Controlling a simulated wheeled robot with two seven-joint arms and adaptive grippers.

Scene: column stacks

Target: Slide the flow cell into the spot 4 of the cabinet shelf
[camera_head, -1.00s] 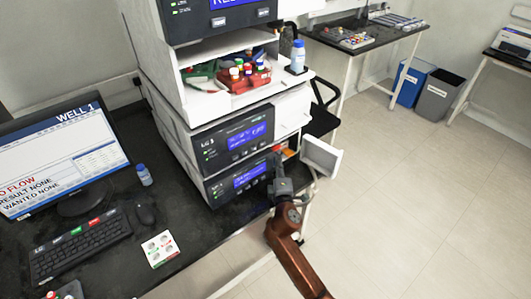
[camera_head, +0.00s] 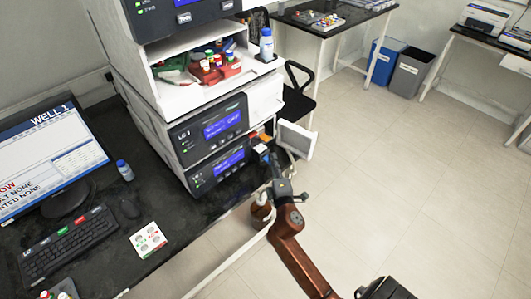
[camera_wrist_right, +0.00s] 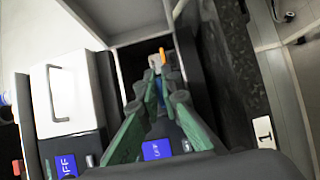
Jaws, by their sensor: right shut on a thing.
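My right gripper (camera_head: 272,168) is at the right side of the instrument stack, in front of the small cabinet. In the right wrist view its green fingers (camera_wrist_right: 152,88) are closed together on a small slim thing with orange, white and blue parts, seemingly the flow cell (camera_wrist_right: 161,55). It also shows in the head view (camera_head: 262,148), between the fingertips and the cabinet. The cabinet's white door (camera_head: 297,138) stands open to the right. The numbered shelf spots cannot be made out; the arm and door partly hide the inside. My left gripper is out of view.
Stacked instruments with blue displays (camera_head: 222,124) stand left of the gripper. A red tray of vials (camera_head: 215,70) and a blue-capped bottle (camera_head: 266,45) sit higher up.

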